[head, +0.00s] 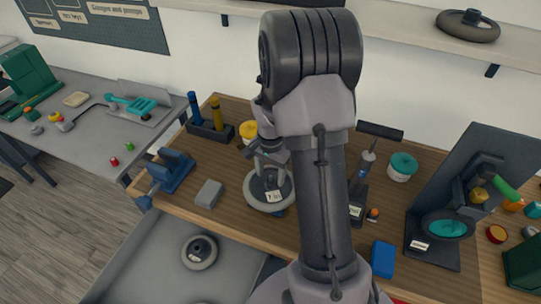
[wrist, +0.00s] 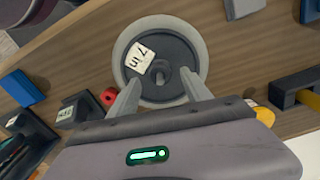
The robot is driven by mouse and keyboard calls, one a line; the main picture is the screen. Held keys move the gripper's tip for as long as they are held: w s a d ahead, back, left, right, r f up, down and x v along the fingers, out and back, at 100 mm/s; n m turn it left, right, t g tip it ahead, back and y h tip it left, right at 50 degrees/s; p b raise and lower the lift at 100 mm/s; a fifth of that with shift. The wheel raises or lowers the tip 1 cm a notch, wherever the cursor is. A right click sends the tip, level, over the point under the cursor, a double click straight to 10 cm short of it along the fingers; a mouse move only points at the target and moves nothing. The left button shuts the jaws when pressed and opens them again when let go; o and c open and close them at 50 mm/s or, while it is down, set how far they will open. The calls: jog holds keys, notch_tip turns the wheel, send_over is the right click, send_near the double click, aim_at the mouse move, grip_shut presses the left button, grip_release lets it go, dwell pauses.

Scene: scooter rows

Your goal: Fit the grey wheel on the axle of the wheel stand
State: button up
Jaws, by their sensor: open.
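A grey wheel (head: 250,195) with a dark hub and a "7 in" label lies flat on the wooden bench. It also shows in the wrist view (wrist: 195,48), with a dark stub rising at its centre. My gripper (head: 268,160) is above this wheel. I cannot make out a bare axle.
A smaller grey wheel (head: 199,252) lies in the open drawer (head: 150,265). A blue vise (head: 168,172), grey block (head: 208,194), blue box (head: 383,258) and white tub with teal lid (head: 402,167) surround the bench's middle. My arm hides part of the bench.

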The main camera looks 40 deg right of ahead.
notch_tip(320, 180, up, 16)
jog(key=p, duration=0.3)
jog(key=shift+f, duration=0.2)
